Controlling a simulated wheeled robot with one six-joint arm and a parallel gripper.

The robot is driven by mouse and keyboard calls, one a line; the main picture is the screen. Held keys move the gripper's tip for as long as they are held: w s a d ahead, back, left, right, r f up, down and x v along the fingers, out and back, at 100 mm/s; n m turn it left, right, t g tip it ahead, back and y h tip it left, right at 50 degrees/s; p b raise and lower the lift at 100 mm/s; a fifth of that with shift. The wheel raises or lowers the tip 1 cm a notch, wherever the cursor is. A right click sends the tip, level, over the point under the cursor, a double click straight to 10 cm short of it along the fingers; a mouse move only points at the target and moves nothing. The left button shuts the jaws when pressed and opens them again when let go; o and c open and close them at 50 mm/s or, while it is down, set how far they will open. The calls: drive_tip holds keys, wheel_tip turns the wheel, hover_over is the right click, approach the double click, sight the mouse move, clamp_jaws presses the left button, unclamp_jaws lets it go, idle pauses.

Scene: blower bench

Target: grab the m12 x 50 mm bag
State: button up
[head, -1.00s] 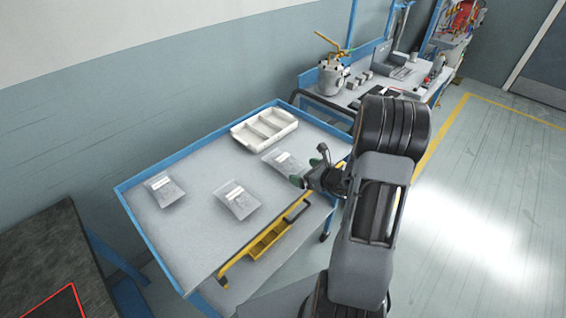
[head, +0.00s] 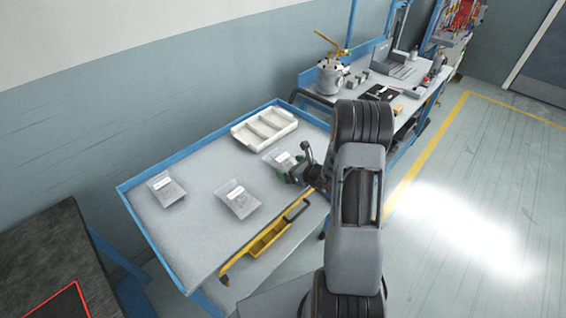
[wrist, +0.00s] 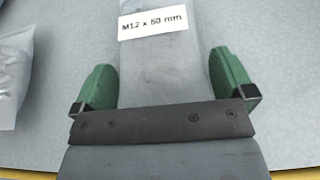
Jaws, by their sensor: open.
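The M12 x 50 mm bag (wrist: 160,55) is a clear pouch with a white printed label, lying on the grey cart top. In the wrist view it lies between the two green fingers of my gripper (wrist: 165,85), which is open, with a finger on each side. The near part of the bag is hidden behind the gripper's dark crossbar. In the head view this bag (head: 278,156) is the rightmost of the bags, and my gripper (head: 296,167) is at its right side, covering part of it. I cannot tell whether the fingers touch the bag.
Two other labelled bags lie to the left, a middle bag (head: 237,198) and a left bag (head: 166,188). A white divided tray (head: 264,128) sits behind. A cluttered workbench (head: 340,98) stands at the back right.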

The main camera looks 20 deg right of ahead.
drive_tip(key=c, duration=1.1)
drive_tip(key=shift+o, duration=0.2)
drive_tip(key=shift+r, duration=0.1)
